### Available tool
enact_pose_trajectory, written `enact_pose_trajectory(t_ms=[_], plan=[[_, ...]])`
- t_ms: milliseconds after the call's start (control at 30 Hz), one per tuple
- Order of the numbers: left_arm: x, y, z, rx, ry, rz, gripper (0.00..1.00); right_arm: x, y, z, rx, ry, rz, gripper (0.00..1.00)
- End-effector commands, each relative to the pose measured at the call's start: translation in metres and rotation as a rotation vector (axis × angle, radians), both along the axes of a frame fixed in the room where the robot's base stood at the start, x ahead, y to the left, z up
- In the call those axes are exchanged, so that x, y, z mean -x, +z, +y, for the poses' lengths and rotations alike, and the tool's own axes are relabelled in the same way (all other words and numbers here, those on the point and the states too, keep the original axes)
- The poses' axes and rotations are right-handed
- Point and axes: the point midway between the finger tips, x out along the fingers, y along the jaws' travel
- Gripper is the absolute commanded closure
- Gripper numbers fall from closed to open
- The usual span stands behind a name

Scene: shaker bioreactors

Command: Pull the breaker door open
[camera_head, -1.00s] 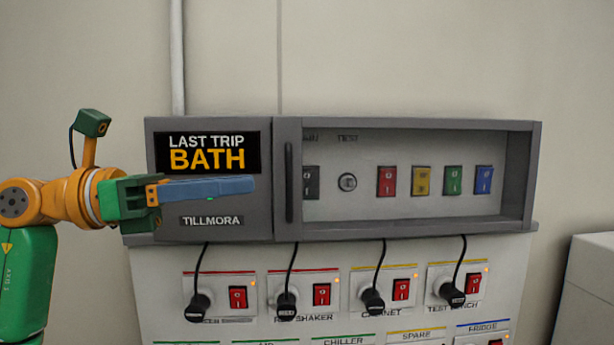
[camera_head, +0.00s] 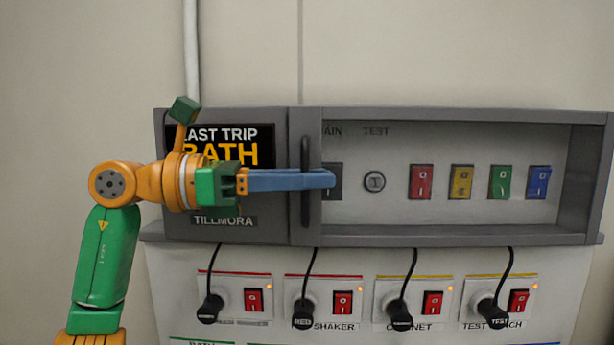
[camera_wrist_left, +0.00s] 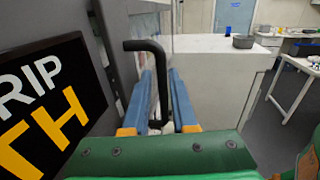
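The breaker door (camera_head: 450,115) is a grey-framed front with a clear pane, over a row of switches, and looks shut in the head view. Its black vertical bar handle (camera_head: 306,150) is on its left side. My left gripper (camera_head: 332,179) reaches across the handle from the left, its blue fingers hiding the handle's middle. In the left wrist view, the handle (camera_wrist_left: 160,75) stands between the two fingers of my left gripper (camera_wrist_left: 162,75), with a visible gap beside it, so the gripper is open around it. My right gripper is not in view.
The display panel (camera_head: 225,140) is behind my left arm. Below the door, black plugs and red switches (camera_head: 342,302) line the white lower panel. In the left wrist view, a white cabinet (camera_wrist_left: 215,65) and a table (camera_wrist_left: 300,70) stand beyond.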

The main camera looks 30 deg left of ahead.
Motion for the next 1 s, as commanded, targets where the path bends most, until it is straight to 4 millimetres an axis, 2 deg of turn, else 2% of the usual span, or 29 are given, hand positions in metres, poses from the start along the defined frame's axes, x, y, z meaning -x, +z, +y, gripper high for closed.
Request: enact_pose_trajectory(t_ms=[33, 100, 1000], plan=[[0.0001, 0.0000, 0.0002, 0.000, 0.000, 0.000, 0.82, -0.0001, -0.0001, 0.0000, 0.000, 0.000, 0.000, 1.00], [0.0001, 0.0000, 0.0003, 0.000, 0.000, 0.000, 1.00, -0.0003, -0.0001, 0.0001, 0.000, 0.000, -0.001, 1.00], [0.0005, 0.0010, 0.0007, 0.002, 0.001, -0.002, 1.00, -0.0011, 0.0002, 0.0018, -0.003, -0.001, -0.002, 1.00]])
